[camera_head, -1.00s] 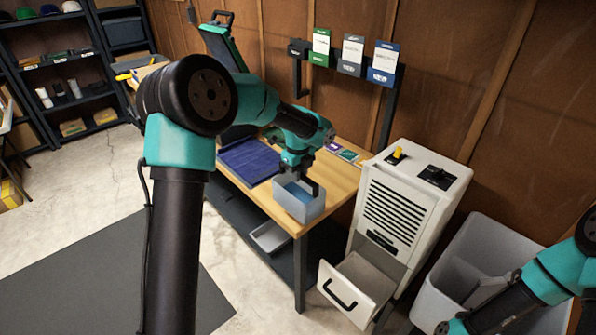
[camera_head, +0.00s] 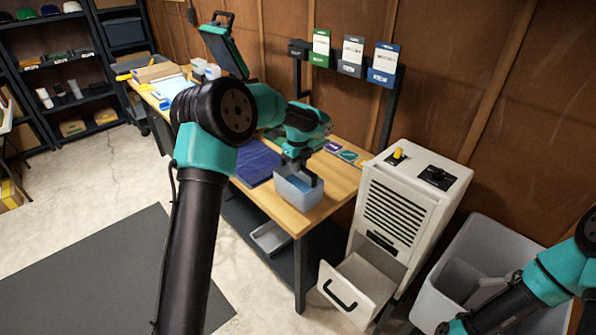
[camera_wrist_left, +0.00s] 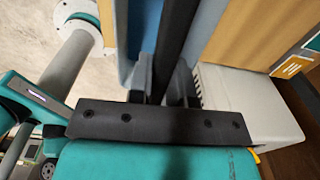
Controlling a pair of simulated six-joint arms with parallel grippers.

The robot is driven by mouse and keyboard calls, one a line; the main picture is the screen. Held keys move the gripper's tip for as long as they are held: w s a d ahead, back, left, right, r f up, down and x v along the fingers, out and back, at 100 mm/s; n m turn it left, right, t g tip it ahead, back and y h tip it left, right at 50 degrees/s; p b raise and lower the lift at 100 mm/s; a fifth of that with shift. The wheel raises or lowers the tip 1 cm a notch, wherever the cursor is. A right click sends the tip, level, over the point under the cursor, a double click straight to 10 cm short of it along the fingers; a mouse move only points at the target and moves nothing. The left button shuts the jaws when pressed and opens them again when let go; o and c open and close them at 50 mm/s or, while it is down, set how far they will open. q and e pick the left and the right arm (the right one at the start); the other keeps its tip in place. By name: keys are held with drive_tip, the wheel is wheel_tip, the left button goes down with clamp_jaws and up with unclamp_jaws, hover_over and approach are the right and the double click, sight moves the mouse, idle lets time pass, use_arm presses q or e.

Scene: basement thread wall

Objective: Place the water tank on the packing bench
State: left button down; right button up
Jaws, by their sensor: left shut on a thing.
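The water tank (camera_head: 306,194) is a pale grey-blue open-topped box with blue inside. It looks upright at the front right corner of the wooden packing bench (camera_head: 341,181). I cannot tell whether its bottom touches the bench top. My left gripper (camera_head: 301,175) reaches down at the tank's rim and is shut on it. In the left wrist view the tank's blue wall (camera_wrist_left: 205,22) shows beside the dark fingers (camera_wrist_left: 172,75), with the bench wood to its right. My right arm enters at the lower right; its gripper is not clearly visible.
A white dehumidifier (camera_head: 405,205) with an open front drawer (camera_head: 342,292) stands right of the bench. A large grey bin (camera_head: 455,280) is beyond it. A dark blue mat (camera_head: 257,163) and small cards (camera_head: 346,155) lie on the bench. A grey tray (camera_head: 270,238) sits on the lower shelf.

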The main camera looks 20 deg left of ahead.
use_arm(q)
drive_tip(key=shift+f, duration=1.25)
drive_tip(key=c, duration=1.1)
unclamp_jaws()
drive_tip(key=shift+o, duration=0.2)
wheel_tip(320, 180, up, 12)
drive_tip(key=shift+r, duration=0.1)
